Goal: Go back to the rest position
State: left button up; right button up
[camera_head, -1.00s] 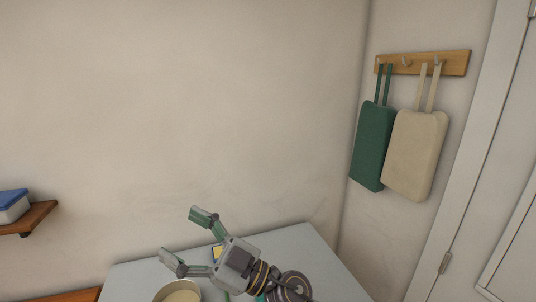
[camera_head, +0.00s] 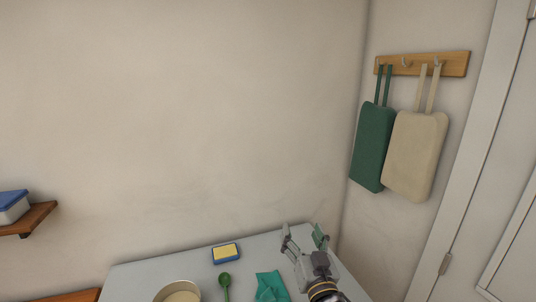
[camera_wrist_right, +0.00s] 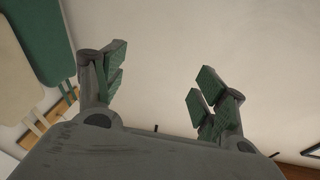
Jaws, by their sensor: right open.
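My right gripper (camera_head: 304,238) is at the right back of the grey table (camera_head: 140,278) in the head view, its fingers pointing up toward the wall. It is open and empty. In the right wrist view its two green-padded fingers (camera_wrist_right: 160,88) stand wide apart, with only bare wall between them. My left gripper is in neither view.
On the table are a cream bowl (camera_head: 178,291), a yellow and blue sponge (camera_head: 226,253), a green spoon (camera_head: 225,284) and a teal cloth (camera_head: 271,287). A green bag (camera_head: 373,147) and a beige bag (camera_head: 416,155) hang on the right wall. A shelf (camera_head: 28,219) holds a blue-lidded box (camera_head: 12,207).

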jog(key=s+d+f+g+h, duration=0.2)
jog(key=s+d+f+g, duration=0.25)
jog(key=f, duration=0.45)
jog(key=s+d+f+g+h, duration=0.25)
jog(key=d+f, duration=0.25)
jog(key=f, duration=0.3)
jog(key=s+d+f+n+g+y, duration=0.1)
jog(key=s+d+f+g, duration=0.1)
jog(key=s+f+g, duration=0.45)
jog(key=s+d+f+n+g+y, duration=0.15)
jog(key=s+f, duration=0.25)
jog(key=s, duration=0.6)
notch_tip(320, 180, down, 34)
jog(key=s+g, duration=0.2)
jog(key=s, duration=0.1)
jog(key=s+d+f, duration=0.2)
jog(key=s+f, duration=0.8)
jog(key=s, duration=0.1)
jog(key=s+d+f+g+h, duration=0.1)
jog(key=s+d+f, duration=0.1)
jog(key=s+f, duration=0.8)
jog(key=shift+s+d+b, duration=0.15)
jog(key=shift+s+b, duration=0.25)
jog(key=shift+b, duration=0.05)
